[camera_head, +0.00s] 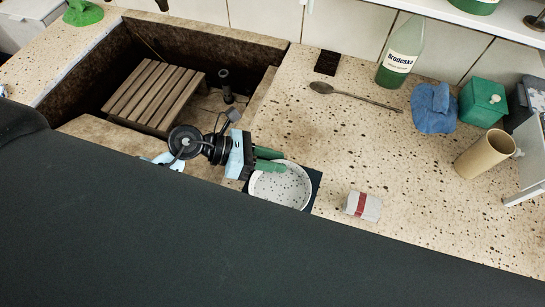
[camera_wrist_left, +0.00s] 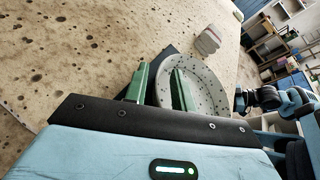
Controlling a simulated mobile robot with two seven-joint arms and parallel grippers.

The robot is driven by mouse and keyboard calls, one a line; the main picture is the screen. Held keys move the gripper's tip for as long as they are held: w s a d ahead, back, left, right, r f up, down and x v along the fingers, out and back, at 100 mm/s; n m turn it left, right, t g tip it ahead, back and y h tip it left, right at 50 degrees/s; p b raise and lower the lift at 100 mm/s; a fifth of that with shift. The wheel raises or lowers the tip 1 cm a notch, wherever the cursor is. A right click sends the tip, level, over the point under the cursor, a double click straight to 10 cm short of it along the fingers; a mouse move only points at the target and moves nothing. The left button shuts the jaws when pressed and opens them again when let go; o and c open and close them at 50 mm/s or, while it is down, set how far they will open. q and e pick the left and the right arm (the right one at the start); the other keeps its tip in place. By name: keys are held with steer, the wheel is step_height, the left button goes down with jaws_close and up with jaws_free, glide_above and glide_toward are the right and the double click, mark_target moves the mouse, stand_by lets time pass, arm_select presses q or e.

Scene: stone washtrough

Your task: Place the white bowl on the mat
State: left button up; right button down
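The white speckled bowl (camera_head: 282,190) sits on the counter over a dark square mat (camera_head: 316,181), whose edges show around it. In the left wrist view the bowl (camera_wrist_left: 207,92) also overlaps the dark mat (camera_wrist_left: 168,58). My left gripper (camera_head: 269,160) is open at the bowl's far left edge. Its green fingers (camera_wrist_left: 160,88) are apart, one outside the bowl and one over its inside, with the rim between them. Whether the bowl rests fully flat on the mat is hidden. My right gripper's fingers do not show; part of an arm of mine appears at the right of the wrist view.
A red-banded white packet (camera_head: 363,206) lies right of the bowl. The sunken trough with a slatted rack (camera_head: 153,95) is at left.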

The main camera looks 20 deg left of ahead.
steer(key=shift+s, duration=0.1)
